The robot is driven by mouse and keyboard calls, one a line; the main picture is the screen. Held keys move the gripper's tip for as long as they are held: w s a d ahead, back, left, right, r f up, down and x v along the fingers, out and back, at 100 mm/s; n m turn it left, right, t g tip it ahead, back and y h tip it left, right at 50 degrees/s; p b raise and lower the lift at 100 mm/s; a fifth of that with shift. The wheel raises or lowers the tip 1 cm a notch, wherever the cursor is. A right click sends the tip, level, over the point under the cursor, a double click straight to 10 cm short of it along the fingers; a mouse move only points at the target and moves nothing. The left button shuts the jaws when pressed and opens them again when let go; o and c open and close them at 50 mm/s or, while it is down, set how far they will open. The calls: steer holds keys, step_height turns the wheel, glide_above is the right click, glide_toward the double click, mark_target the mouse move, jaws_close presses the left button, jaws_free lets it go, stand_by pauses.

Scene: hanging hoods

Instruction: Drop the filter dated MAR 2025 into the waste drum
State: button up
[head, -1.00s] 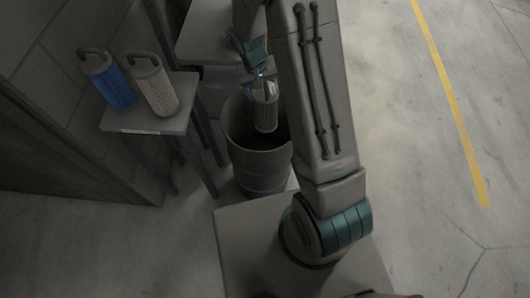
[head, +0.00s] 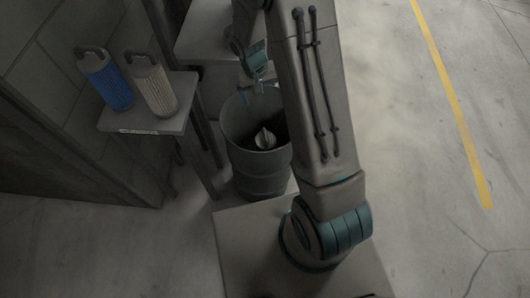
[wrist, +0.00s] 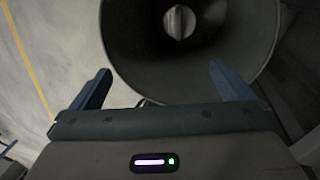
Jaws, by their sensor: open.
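The waste drum (head: 258,172) is a dark open-topped bin beside my base. A pale filter (head: 264,139) is inside it, seen from above, apart from my gripper. It also shows deep in the drum in the wrist view (wrist: 179,21). No date is readable on it. My gripper (head: 258,88) is above the drum's far rim, partly behind my arm. In the wrist view its two blue fingers (wrist: 158,85) are spread wide with nothing between them, in front of the drum (wrist: 130,58).
A small grey shelf (head: 150,124) left of the drum holds a blue filter (head: 108,84) and a cream filter (head: 153,86), both with hooked handles. A grey surface (head: 205,42) stands behind the drum. The floor to the right, with a yellow line (head: 450,100), is clear.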

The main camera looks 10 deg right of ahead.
step_height(320, 180, up, 13)
steer(key=a, duration=0.2)
steer(key=shift+a+p, duration=0.3)
steer(key=shift+p, duration=0.1)
